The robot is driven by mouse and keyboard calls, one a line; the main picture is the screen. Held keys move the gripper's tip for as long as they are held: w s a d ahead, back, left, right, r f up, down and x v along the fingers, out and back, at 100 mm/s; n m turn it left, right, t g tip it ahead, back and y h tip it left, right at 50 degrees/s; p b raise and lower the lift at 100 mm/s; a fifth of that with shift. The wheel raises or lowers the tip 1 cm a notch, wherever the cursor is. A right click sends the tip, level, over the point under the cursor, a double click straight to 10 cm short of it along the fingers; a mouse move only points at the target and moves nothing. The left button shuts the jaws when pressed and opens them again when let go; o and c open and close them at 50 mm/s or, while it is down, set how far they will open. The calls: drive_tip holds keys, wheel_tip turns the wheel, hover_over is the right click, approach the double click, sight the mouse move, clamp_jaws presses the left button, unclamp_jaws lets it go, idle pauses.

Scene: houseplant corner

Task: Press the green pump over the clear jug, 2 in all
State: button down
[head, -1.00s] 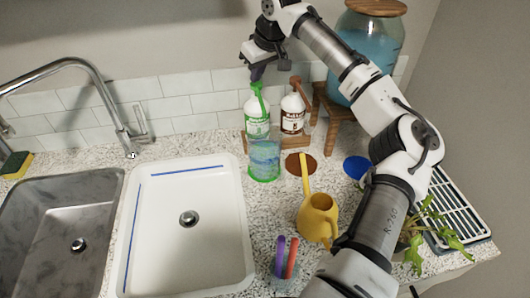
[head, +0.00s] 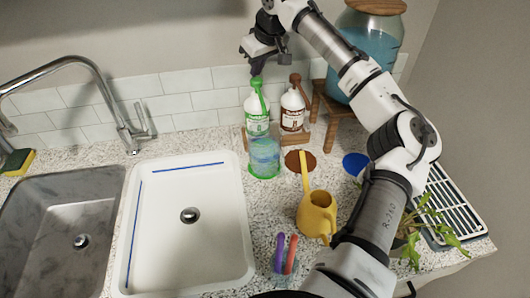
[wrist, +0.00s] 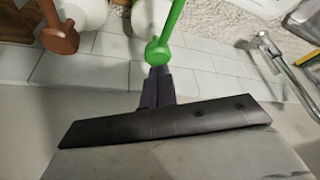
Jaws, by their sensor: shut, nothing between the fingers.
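The green pump (head: 257,82) tops a white bottle with a green label (head: 257,114) at the back of the counter. It also shows in the wrist view (wrist: 158,50). The clear jug (head: 264,157), with a green base and bluish tint, stands just in front of the bottle, below the pump's spout. My gripper (head: 257,71) is shut and empty, pointing down right above the green pump head. In the wrist view its dark fingertips (wrist: 157,74) meet the edge of the pump head; I cannot tell whether they touch.
A white bottle with a brown pump (head: 294,108) stands close on the right. A wooden stand (head: 333,117) holds a large blue-filled jar (head: 366,55). A yellow watering can (head: 316,215) is in front. Sinks (head: 190,240) and a faucet (head: 100,85) lie left.

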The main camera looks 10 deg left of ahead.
drive_tip(key=shift+f+b, duration=0.35)
drive_tip(key=shift+f, duration=0.85)
drive_tip(key=shift+r+p, duration=0.6)
drive_tip(key=shift+r, duration=0.75)
drive_tip(key=shift+r, duration=0.1)
wheel_tip(320, 180, up, 6)
drive_tip(key=shift+f, duration=0.1)
